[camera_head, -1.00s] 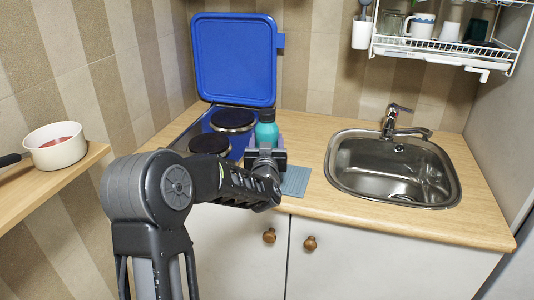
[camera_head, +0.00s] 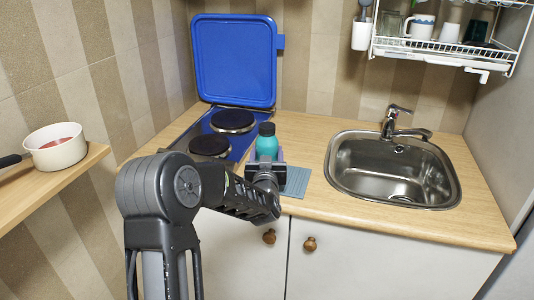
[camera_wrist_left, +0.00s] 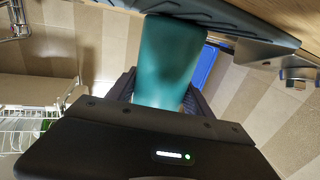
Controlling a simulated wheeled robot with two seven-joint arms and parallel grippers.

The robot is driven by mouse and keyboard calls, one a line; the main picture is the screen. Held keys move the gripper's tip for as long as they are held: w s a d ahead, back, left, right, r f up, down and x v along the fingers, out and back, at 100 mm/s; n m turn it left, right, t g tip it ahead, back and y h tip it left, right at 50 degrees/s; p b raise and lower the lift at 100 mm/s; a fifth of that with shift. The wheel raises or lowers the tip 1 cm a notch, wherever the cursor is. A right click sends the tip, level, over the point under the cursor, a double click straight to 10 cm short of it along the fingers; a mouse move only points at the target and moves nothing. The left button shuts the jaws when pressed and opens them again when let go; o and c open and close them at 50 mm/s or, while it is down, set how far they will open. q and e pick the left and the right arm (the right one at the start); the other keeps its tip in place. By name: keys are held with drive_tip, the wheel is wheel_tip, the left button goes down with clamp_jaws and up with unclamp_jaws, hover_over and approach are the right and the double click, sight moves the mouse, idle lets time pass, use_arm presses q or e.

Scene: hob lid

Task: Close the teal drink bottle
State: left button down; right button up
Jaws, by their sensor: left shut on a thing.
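The teal drink bottle (camera_head: 267,146) stands upright at the front right corner of the hob, with a dark cap (camera_head: 267,129) on its top. Whether the cap is fully seated cannot be told. My left gripper (camera_head: 265,166) is shut around the bottle's body from the front. In the left wrist view the bottle (camera_wrist_left: 168,62) sits between my left fingers, and its cap end is hidden behind the gripper body. My right gripper is not in view.
The blue hob lid (camera_head: 235,60) stands open behind the two hotplates (camera_head: 233,120). A grey-blue mat (camera_head: 297,182) lies beside the bottle; contact between them is unclear. The sink (camera_head: 392,168) is at right. A white pan (camera_head: 56,148) stands on the left shelf.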

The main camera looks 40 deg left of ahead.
use_arm(q)
drive_tip(key=shift+c, duration=2.1)
unclamp_jaws()
drive_tip(key=shift+r+p, duration=0.15)
drive_tip(key=shift+p, duration=0.15)
drive_tip(key=shift+s+d, duration=0.2)
drive_tip(key=shift+s, duration=0.1)
drive_tip(key=b+v, duration=0.2)
drive_tip(key=v, duration=0.9)
drive_tip(key=shift+s+d, duration=0.1)
drive_tip(key=shift+d, duration=0.05)
